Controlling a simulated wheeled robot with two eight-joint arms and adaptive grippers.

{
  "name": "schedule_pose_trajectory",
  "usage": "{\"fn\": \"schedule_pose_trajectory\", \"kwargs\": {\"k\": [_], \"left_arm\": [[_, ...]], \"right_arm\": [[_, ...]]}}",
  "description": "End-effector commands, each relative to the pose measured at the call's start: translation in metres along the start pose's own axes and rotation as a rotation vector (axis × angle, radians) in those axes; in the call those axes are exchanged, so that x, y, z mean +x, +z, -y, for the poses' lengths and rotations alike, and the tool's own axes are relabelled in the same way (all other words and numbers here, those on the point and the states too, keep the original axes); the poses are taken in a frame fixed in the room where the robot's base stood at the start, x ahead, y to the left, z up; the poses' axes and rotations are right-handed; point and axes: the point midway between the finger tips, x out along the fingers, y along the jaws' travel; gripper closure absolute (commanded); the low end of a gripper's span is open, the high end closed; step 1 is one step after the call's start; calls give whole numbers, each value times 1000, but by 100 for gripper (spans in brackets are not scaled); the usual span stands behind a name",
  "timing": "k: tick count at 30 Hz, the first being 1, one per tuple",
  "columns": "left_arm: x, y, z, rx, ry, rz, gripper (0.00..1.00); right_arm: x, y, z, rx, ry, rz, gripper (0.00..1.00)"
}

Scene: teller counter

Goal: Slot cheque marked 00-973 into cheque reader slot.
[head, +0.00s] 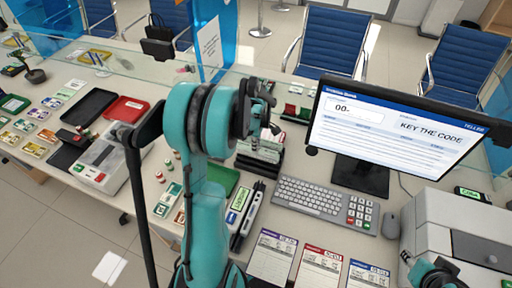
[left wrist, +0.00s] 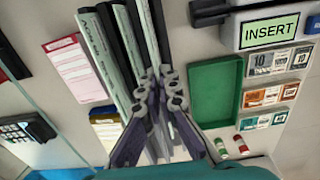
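A dark rack (head: 262,150) of upright cheques stands behind my left arm in the head view. In the left wrist view several pale, thin cheques (left wrist: 93,45) stand on edge side by side between dark dividers. My left gripper (left wrist: 160,80) is at the rack, its two fingertips close together over the dividers. Whether a cheque is between them is unclear. No cheque number is readable. The cheque reader (head: 240,205) with a green label lies right of my arm; its label reads INSERT in the left wrist view (left wrist: 270,30).
A monitor (head: 395,125) reads "00-" and "KEY THE CODE". A keyboard (head: 312,200), mouse (head: 391,226) and grey machine (head: 460,240) stand at right. A green tray (left wrist: 215,90) lies beside the rack. A glass screen runs along the counter's back.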

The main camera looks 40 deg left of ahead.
Motion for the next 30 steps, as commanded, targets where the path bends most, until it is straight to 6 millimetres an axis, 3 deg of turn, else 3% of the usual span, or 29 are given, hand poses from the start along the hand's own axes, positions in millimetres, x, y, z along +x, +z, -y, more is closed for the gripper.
{"fn": "schedule_pose_trajectory", "kwargs": {"k": [16, 30], "left_arm": [[-30, 0, 0, 0, 0, 0, 100], [-31, 0, 0, 1, 0, 0, 100]], "right_arm": [[-17, -12, 0, 0, 0, 0, 60], [-18, -12, 0, 0, 0, 0, 60]]}}
